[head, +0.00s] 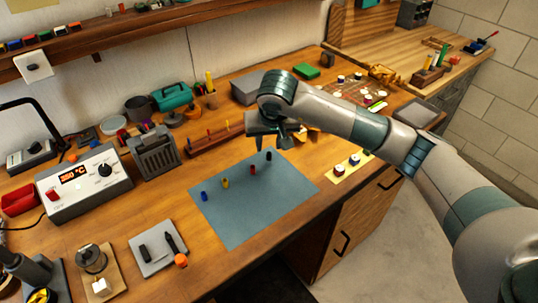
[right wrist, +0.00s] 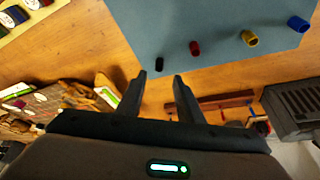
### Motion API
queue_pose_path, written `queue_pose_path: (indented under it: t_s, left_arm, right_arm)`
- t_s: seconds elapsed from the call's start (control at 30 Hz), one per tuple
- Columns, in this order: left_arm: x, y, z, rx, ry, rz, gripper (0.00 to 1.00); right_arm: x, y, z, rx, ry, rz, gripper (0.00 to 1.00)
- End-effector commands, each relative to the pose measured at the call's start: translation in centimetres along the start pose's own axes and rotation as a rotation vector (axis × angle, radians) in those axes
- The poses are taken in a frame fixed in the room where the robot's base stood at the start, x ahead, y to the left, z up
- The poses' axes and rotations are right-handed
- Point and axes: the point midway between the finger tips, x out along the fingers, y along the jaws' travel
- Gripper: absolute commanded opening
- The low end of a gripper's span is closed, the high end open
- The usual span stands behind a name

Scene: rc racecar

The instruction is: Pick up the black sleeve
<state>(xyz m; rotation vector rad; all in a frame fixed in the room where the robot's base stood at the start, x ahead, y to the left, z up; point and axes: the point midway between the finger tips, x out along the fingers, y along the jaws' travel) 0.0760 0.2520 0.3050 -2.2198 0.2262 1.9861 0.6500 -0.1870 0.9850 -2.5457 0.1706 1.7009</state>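The black sleeve (head: 269,157) is a small dark cylinder near the far right edge of the blue-grey mat (head: 240,225). It also shows in the right wrist view (right wrist: 160,64), just beyond and between the fingertips. My right gripper (head: 270,141) is above the far edge of the mat, close to the black sleeve. Its two fingers stand apart in the right wrist view (right wrist: 160,77), with nothing between them. A red sleeve (head: 253,170), a yellow sleeve (head: 225,183) and a blue sleeve (head: 204,196) stand in a row with it. My left gripper is not in view.
A wooden rack (head: 214,138) with colored pegs lies behind the mat. A grey slotted holder (head: 152,154) and a soldering station (head: 84,183) stand to the left. A yellow strip (head: 350,168) with small round parts lies right of the mat. The mat's front area is clear.

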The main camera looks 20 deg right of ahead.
Motion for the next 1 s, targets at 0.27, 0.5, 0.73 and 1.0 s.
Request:
queue_pose_path:
  t_s: [0.27,0.5,0.73,1.0]
  left_arm:
    - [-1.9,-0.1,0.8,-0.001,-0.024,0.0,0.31]
    - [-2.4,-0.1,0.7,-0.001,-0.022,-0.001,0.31]
    - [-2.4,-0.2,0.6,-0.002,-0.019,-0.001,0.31]
    - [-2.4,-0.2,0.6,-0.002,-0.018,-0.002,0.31]
  right_arm:
    - [2.3,0.3,0.8,0.002,-0.004,0.002,0.33]
    - [4.4,0.3,0.7,0.001,-0.001,0.001,0.33]
    - [4.5,0.3,0.7,0.0,0.0,0.001,0.33]
    - [4.4,0.3,0.7,0.0,0.0,0.001,0.24]
